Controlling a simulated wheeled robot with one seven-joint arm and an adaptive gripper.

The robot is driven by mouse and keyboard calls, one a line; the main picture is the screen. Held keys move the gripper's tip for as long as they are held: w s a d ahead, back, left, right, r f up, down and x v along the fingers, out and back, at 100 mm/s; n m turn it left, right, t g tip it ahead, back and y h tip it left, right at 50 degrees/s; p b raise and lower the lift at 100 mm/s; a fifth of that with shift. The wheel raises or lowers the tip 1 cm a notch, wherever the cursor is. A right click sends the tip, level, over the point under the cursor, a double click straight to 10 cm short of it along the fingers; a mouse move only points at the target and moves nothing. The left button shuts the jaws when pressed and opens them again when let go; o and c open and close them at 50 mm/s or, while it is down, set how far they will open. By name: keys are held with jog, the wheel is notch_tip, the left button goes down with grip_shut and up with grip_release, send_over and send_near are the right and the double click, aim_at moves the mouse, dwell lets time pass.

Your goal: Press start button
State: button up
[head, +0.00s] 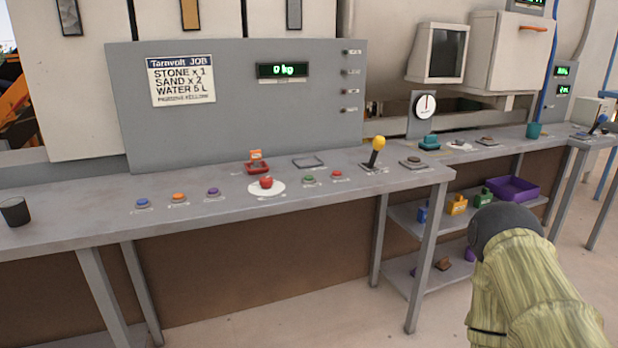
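Several buttons sit on the near grey console desk in the head view. A small green button (309,180) and a small red button (337,174) are to the right of a large red mushroom button (266,182) on a white disc. Blue (142,203), orange (178,197) and purple (213,192) buttons are to the left. The labels are too small to read, so I cannot tell which is the start button. Part of my arm, in a yellowish sleeve, shows at the lower right, apart from the desk. My gripper is not visible.
A yellow-knobbed lever (376,150) stands near the console desk's (80,230) right end. A dark cup (15,211) is at its left. The panel behind has a job sign (181,80) and a "0 kg" display (282,70). Shelves at right hold a purple tray (513,189).

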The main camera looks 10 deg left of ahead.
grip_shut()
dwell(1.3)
